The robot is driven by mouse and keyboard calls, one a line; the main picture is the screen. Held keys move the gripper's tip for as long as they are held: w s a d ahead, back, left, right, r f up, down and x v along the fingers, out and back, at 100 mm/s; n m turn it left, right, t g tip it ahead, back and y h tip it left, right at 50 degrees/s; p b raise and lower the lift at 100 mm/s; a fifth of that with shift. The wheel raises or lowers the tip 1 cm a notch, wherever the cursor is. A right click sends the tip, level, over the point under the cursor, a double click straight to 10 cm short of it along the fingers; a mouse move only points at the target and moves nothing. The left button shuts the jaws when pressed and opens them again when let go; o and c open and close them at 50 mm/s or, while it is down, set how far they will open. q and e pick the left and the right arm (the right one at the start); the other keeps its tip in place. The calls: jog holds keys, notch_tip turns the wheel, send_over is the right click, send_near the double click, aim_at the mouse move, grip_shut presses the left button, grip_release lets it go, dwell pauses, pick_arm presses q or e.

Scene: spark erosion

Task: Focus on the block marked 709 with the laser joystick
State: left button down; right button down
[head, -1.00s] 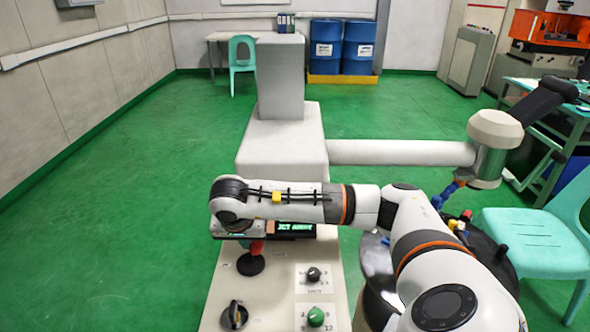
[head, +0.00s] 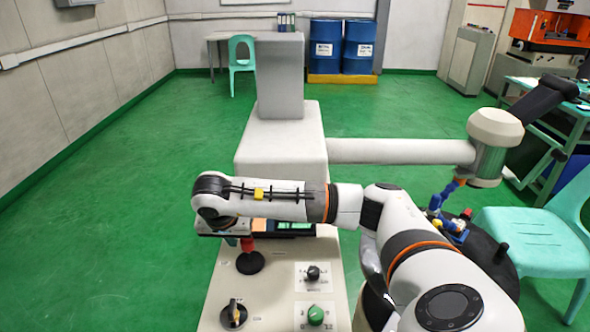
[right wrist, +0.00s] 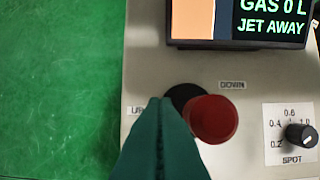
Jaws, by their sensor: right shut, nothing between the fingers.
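The joystick on the panel has a red knob (right wrist: 213,118) and a round black base (head: 250,262). My right gripper (right wrist: 160,102) is shut and empty; its green fingers are just left of the red knob in the right wrist view and overlap part of the black base. I cannot tell whether they touch the knob. In the head view my right wrist hides most of this gripper. Small coloured pieces (head: 452,229) sit on a dark round table under the blue nozzle (head: 445,193); no number 709 is readable. My left gripper is not in view.
The panel (head: 275,300) carries a screen (right wrist: 270,20) reading GAS 0 L, JET AWAY, a SPOT dial (right wrist: 301,135), a green knob (head: 315,315) and a black switch (head: 233,314). A grey column (head: 280,80) stands behind. A turquoise chair (head: 530,240) is at right.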

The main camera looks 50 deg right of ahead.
notch_tip(320, 180, up, 7)
jog(key=p, duration=0.4)
dwell(0.7)
